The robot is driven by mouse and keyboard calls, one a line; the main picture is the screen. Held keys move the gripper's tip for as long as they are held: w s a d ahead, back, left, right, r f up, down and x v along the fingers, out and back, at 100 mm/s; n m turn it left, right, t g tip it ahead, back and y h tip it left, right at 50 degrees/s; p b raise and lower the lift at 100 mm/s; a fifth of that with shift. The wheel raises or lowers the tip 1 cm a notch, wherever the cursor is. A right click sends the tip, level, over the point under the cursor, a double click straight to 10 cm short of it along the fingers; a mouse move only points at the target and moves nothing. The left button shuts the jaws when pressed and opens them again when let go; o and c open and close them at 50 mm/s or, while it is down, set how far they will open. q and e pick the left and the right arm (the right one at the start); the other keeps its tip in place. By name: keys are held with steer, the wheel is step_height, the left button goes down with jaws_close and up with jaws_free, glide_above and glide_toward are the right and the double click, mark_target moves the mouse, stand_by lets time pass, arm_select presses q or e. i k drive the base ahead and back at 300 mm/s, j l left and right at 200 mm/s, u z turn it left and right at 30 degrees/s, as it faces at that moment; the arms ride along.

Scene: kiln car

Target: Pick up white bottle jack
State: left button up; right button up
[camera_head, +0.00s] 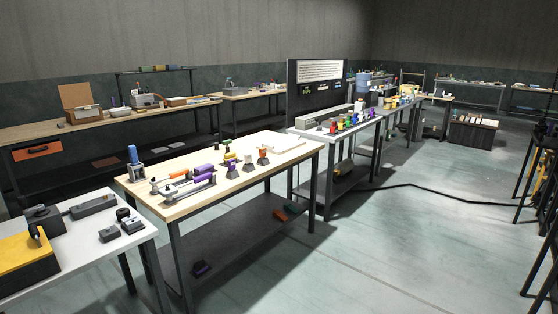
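Several small dark-based jacks with coloured parts stand upright on the light wood-topped table (225,200) in the middle. One with a whitish upper part (248,159) looks like the white bottle jack, though it is too small to be sure. Neither of my grippers is in view.
A white-topped table (85,245) stands at the lower left. Clear floor (390,245) lies right, crossed by a black cable (430,188).

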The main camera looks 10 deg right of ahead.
mark_target(362, 117)
steer(key=i+l+z, duration=0.45)
steer(key=i+z, duration=0.2)
steer(key=i, duration=0.25)
steer(key=i+l+z, duration=0.1)
steer(key=i+z, duration=0.25)
steer(key=i, duration=0.15)
